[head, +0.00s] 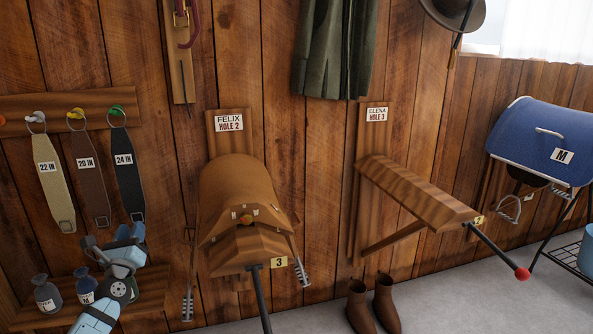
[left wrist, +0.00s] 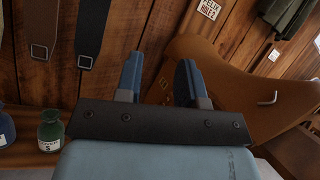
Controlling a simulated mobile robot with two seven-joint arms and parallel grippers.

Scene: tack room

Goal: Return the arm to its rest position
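My left gripper (head: 113,241) is at the left in the head view, in front of the wall between the hanging girth straps and the low shelf. In the left wrist view its two blue fingers (left wrist: 160,82) stand apart with nothing between them. The gripper is open and empty. The tan saddle (head: 240,190) on the rack under the "FELIX HOLE 2" sign is to its right. It also shows behind the right finger in the left wrist view (left wrist: 235,85). My right gripper is in neither view.
Straps (head: 88,178) hang from pegs above my gripper. Bottles (head: 47,294) stand on the shelf (head: 150,285); a green one (left wrist: 51,130) shows in the wrist view. A bare rack (head: 420,190), brown boots (head: 385,300) and a blue-covered saddle (head: 540,140) are further right. Grey floor lies below.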

